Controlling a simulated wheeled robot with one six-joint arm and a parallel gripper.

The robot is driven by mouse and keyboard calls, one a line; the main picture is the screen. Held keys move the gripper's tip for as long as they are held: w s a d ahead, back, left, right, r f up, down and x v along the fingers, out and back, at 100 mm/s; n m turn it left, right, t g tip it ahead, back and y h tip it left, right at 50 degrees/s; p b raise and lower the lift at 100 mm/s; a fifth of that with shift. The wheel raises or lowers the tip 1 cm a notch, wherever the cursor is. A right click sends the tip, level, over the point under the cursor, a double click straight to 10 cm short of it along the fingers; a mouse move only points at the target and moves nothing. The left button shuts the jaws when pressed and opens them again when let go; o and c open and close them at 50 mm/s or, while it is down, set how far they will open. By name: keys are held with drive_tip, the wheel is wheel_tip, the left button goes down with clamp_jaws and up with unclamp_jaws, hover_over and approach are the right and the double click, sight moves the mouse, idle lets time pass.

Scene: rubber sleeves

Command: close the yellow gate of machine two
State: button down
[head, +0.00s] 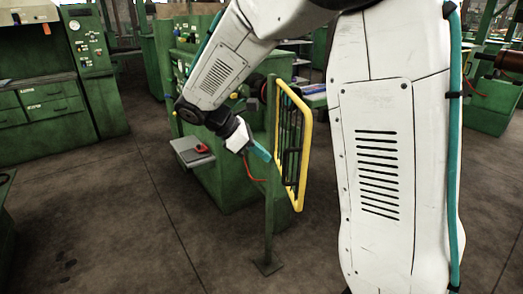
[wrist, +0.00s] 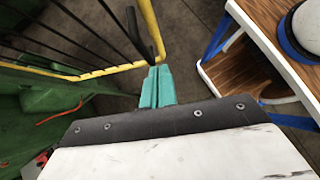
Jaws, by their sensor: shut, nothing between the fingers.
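The yellow gate (head: 306,150) has a yellow tube frame with dark bars. It hangs at a green post (head: 270,215) and stands swung out at an angle beside a green machine (head: 232,178). My gripper (head: 262,153), with teal fingers, is at the left of the gate in the head view. In the wrist view the fingers (wrist: 158,85) are shut together and empty. Their tips are close to a black handle (wrist: 139,35) and the corner of the yellow frame (wrist: 122,68). I cannot tell whether they touch. My arm hides part of the machine.
Green cabinets (head: 60,90) stand at the left. The dark tiled floor (head: 140,225) is clear at the front left. A red cable hangs near the gripper.

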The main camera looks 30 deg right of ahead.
sight(302, 172)
drive_tip(key=s+d+f, duration=0.1)
drive_tip(key=d, duration=0.1)
drive_tip(key=s+d+f, duration=0.1)
drive_tip(key=d+f, duration=0.1)
drive_tip(key=s+d+f, duration=0.1)
drive_tip(key=d, duration=0.2)
drive_tip(key=shift+f, duration=0.2)
drive_tip(key=shift+s+d, duration=0.2)
drive_tip(key=shift+d, duration=0.15)
